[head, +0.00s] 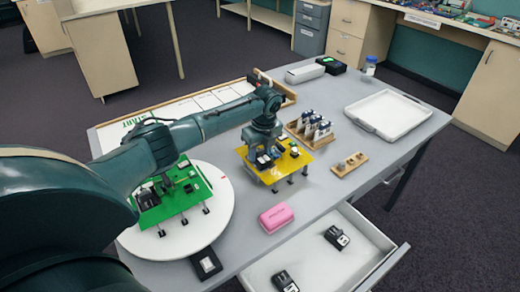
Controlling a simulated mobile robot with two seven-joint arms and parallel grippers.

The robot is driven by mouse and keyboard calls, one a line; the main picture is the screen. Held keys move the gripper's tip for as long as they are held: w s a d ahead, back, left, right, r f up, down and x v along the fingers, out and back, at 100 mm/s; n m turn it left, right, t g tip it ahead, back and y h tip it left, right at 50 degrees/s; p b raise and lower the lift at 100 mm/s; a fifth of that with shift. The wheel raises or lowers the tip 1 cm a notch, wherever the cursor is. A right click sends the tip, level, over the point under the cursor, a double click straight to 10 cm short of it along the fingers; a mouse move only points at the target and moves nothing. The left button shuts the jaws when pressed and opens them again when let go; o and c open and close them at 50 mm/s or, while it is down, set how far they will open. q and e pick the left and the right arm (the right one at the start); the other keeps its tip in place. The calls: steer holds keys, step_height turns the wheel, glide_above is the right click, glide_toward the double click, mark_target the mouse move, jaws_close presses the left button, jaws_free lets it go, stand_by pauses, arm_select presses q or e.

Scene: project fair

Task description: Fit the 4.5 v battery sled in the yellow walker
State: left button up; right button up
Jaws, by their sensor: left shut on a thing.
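The yellow walker (294,163), a yellow board on short legs, stands on the grey table near its middle. My left gripper (265,152) points down over the walker's left part. It is shut on a small dark block, apparently a battery sled, mostly hidden by the fingers. The block is at or just above the board; I cannot tell whether it is seated. Other small dark and white parts sit on the board beside it. Two similar dark blocks, one (338,237) and another (285,281), lie in the open drawer. My right gripper is not in view.
A green walker (190,196) stands on a white round plate (222,215) at left. A pink case (276,218) and a black block (207,263) lie near the front edge. A wooden rack (328,140), small wooden strip (350,165) and white tray (388,114) are at right. The drawer (325,262) juts out.

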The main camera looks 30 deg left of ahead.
arm_select(q)
steer(key=shift+f, duration=0.4)
stand_by(0.5)
steer(key=shift+f+p, duration=0.1)
steer(key=shift+p, duration=0.2)
steer(key=shift+f, duration=0.1)
steer(key=shift+f, duration=0.1)
stand_by(0.8)
steer(key=shift+r+p, duration=0.35)
steer(key=shift+p, duration=0.25)
